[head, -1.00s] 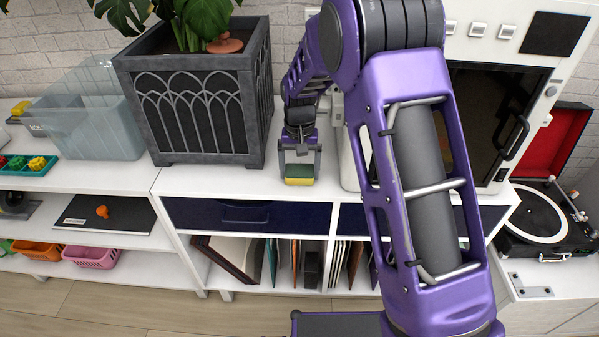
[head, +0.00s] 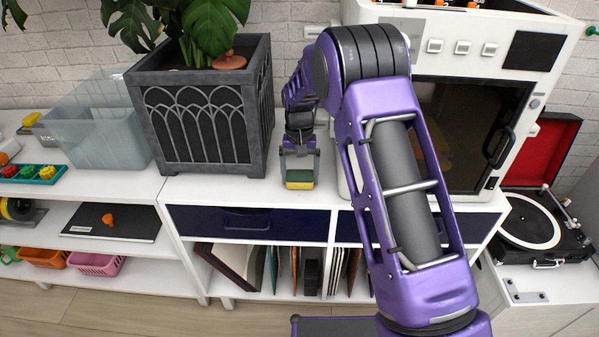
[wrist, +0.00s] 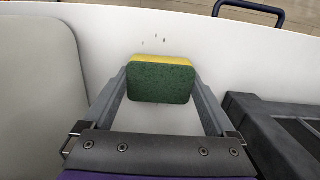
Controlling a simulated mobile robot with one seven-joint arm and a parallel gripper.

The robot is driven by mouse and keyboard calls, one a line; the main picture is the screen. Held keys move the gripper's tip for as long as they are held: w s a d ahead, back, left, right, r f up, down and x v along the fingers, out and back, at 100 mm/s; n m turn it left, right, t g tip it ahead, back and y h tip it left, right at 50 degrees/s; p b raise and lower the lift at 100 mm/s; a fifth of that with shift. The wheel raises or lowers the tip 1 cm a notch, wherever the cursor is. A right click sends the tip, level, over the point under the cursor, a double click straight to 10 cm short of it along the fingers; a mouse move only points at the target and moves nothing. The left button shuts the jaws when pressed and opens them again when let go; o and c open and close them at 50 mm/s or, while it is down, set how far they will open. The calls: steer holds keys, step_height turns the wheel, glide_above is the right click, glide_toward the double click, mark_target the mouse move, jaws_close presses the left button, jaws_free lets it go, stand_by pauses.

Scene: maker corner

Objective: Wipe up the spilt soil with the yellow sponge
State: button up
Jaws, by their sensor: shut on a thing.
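My gripper (head: 299,172) is shut on the yellow sponge (head: 299,182), which has a green scouring side. In the wrist view the sponge (wrist: 160,80) sits between the two fingers, green face toward the camera and yellow edge at the far side. In the head view it is at the white cabinet top, near the front edge; I cannot tell whether it touches the top. A few small brown specks of soil (wrist: 155,40) lie on the white top just beyond the sponge in the wrist view. The soil cannot be made out in the head view.
A dark planter (head: 205,120) with a leafy plant stands close left of my gripper. A white machine with a dark door (head: 455,130) stands to the right. A clear bin (head: 100,130) is further left. The cabinet top's front edge (head: 250,206) is near.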

mark_target(299, 198)
steer(key=shift+t, duration=0.5)
steer(key=w, duration=0.1)
steer(key=w+r, duration=0.1)
steer(key=w, duration=0.2)
steer(key=shift+d+r, duration=0.25)
steer(key=shift+d, duration=0.1)
steer(key=shift+f, duration=0.1)
steer(key=shift+s+f, duration=0.3)
steer(key=shift+s, duration=0.5)
steer(key=shift+s+a, duration=0.2)
steer(key=shift+s, duration=1.5)
steer(key=shift+s+a+f, duration=0.1)
steer(key=shift+s+a, duration=0.05)
steer(key=shift+s, duration=0.5)
steer(key=shift+s+a+f+b, duration=0.15)
steer(key=shift+s+b, duration=0.2)
steer(key=shift+s, duration=1.15)
